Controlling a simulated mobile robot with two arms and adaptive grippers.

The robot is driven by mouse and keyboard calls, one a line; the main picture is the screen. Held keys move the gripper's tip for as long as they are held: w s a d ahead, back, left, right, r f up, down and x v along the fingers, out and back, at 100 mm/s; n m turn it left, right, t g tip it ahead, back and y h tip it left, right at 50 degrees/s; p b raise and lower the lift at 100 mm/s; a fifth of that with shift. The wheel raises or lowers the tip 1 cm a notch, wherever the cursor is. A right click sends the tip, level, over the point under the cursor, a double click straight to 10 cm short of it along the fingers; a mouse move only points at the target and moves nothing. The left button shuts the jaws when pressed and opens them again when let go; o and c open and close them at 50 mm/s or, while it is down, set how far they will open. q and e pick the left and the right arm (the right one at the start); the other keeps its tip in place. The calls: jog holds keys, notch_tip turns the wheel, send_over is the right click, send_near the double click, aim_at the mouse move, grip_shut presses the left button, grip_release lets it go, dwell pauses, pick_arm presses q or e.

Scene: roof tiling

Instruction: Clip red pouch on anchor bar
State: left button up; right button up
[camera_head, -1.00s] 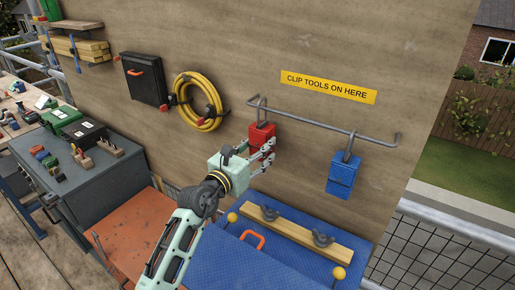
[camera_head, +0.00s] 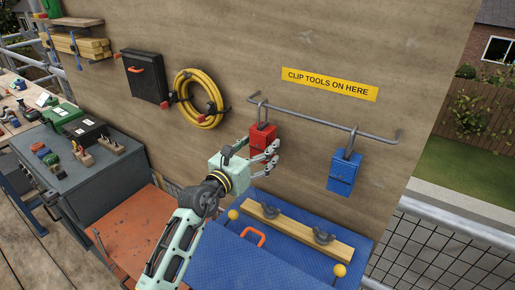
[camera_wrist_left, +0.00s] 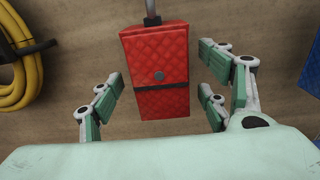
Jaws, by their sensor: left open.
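The red pouch (camera_head: 262,141) hangs from the grey anchor bar (camera_head: 310,118) near its left end, by a grey clip (camera_head: 262,112) that looks looped over the bar. In the left wrist view the quilted red pouch (camera_wrist_left: 155,70) hangs upright between the spread fingers, with a gap on both sides. My left gripper (camera_head: 268,158) is open, just in front of and below the pouch. It also shows in the left wrist view (camera_wrist_left: 160,102). A blue pouch (camera_head: 342,172) hangs further right on the bar. My right gripper is not in view.
A yellow sign (camera_head: 330,84) is above the bar. A yellow hose (camera_head: 200,98) and a black case (camera_head: 144,78) hang on the wall to the left. Below is a blue surface (camera_head: 250,262) with a wooden strip (camera_head: 295,228). A grey cabinet (camera_head: 95,185) stands at left.

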pick_arm(q)
jog(key=v, duration=1.2)
jog(key=s+a+r+n+t+y, duration=0.3)
jog(key=a+r+n+t, duration=0.15)
jog(key=n, duration=0.45)
jog(key=s+a+r+n+t+y, duration=0.35)
jog(key=a+n, duration=0.25)
jog(key=n, duration=0.3)
jog(key=s+a+f+n+g+y, duration=0.4)
jog(key=a+f+n+g+y, duration=0.2)
jog(key=a+f+n+y, duration=0.7)
jog(key=s+f+n+g+h, duration=0.5)
jog(key=s+f+n+g, duration=0.3)
jog(key=f, duration=0.4)
jog(key=s+d+f+n+g+h, duration=0.1)
jog(key=s+d+f+g+h, duration=0.2)
jog(key=s, duration=0.5)
jog(key=s+d+f+n+g+h, duration=0.1)
jog(key=s+d+f+g+h, duration=0.15)
jog(key=s+d+f, duration=0.45)
jog(key=s+a+f+g+b, duration=0.1)
jog(key=s+f+b, duration=0.2)
jog(key=f, duration=2.4)
jog(key=s+a+f+g+y+b, duration=0.1)
jog(key=s+a+f, duration=0.2)
jog(key=s+f, duration=1.3)
jog(key=shift+s+f+m, duration=0.3)
jog(key=shift+f, duration=0.3)
